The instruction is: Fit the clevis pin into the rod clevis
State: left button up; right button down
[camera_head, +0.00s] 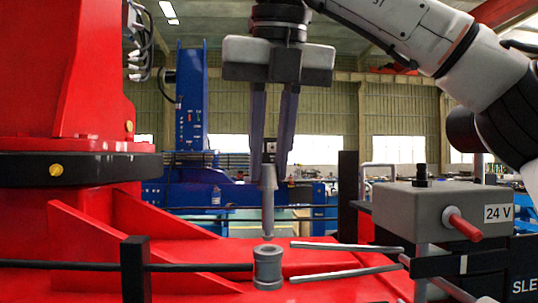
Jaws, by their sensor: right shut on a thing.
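My right gripper (270,158) hangs from above near the middle of the view, its two long dark fingers shut on the upper end of the clevis pin (268,202). The pin is grey, upright and tapers to a narrow lower end with a small tip. Below it stands a short grey spool-shaped piece (267,270) at the end of a black rod, which looks like the rod clevis. The pin's tip is a little above this piece, apparently apart from it and nearly in line. My left gripper is not in view.
Two thin grey bars (345,274) reach in from the right, close beside the clevis. A grey box marked 24 V (420,210) with a red knob stands at right. A black post (134,268) carries the rod at left. A red machine body (75,75) fills the left.

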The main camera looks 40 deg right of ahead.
aim_at(268, 208)
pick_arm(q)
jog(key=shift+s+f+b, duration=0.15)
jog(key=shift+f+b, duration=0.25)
pick_arm(e)
jog(key=shift+f, duration=0.4)
pick_arm(q)
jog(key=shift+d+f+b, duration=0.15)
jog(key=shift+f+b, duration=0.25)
jog(key=shift+b, duration=0.2)
pick_arm(e)
jog(key=shift+f, duration=0.75)
pick_arm(q)
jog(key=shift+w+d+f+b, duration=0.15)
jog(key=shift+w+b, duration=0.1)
jog(key=shift+b, duration=0.2)
pick_arm(e)
jog(key=shift+f, duration=0.55)
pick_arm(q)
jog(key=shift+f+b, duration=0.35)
pick_arm(e)
jog(key=shift+f, duration=0.35)
pick_arm(q)
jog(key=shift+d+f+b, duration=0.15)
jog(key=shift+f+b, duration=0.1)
jog(key=shift+b, duration=0.2)
pick_arm(e)
jog(key=shift+f, duration=0.55)
